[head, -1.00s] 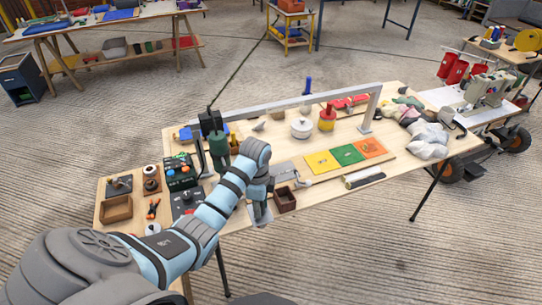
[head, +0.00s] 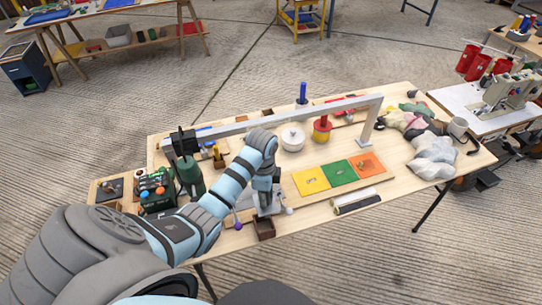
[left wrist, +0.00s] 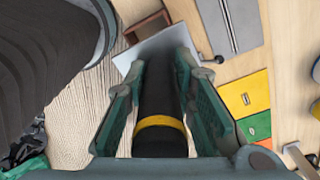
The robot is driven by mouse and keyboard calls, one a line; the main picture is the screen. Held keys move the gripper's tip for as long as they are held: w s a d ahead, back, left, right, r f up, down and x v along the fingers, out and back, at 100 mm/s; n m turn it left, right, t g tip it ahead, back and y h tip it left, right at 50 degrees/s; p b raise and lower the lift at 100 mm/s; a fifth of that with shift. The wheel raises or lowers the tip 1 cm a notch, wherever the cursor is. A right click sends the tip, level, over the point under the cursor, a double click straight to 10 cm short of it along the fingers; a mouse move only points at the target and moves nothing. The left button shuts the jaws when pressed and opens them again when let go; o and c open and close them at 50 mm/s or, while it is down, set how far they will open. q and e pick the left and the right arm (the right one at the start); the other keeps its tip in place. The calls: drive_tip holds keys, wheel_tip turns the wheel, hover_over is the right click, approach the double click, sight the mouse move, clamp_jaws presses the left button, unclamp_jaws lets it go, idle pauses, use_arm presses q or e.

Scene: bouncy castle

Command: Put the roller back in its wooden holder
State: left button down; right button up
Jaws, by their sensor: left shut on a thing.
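My left gripper (head: 266,196) is over the front of the workbench (head: 330,215). In the left wrist view its two green fingers are closed around a black handle with a yellow band (left wrist: 160,128), which appears to be the roller. Its far end is not clear. A pale flat plate (left wrist: 128,58) shows beyond the fingertips; I cannot tell whether it belongs to the held tool. A small open brown wooden box (head: 265,229), seemingly the holder, stands at the bench's front edge, just below the gripper in the head view. It also shows in the left wrist view (left wrist: 148,27). My right gripper is out of view.
Yellow, green and orange squares (head: 338,174) lie right of the gripper. A grey rail (head: 300,111) spans the bench behind it. A white pot (head: 293,139) and a red and yellow container (head: 321,129) stand farther back. Grey cloth (head: 432,155) is heaped at right.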

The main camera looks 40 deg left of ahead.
sight(259, 209)
use_arm(q)
drive_tip(key=s, duration=0.1)
drive_tip(key=s+f, duration=0.1)
drive_tip(key=s, duration=0.1)
drive_tip(key=shift+d+f, duration=0.1)
drive_tip(key=shift+w+f, duration=0.1)
drive_tip(key=shift+w, duration=0.2)
drive_tip(key=shift+w+f, duration=0.6)
drive_tip(key=shift+w, duration=0.2)
drive_tip(key=shift+f, duration=0.1)
drive_tip(key=shift+s+b, duration=0.15)
drive_tip(key=shift+b, duration=0.15)
drive_tip(key=shift+s, duration=0.15)
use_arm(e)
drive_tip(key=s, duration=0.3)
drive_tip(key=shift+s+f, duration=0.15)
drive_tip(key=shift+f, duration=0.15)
use_arm(q)
drive_tip(key=shift+f, duration=0.15)
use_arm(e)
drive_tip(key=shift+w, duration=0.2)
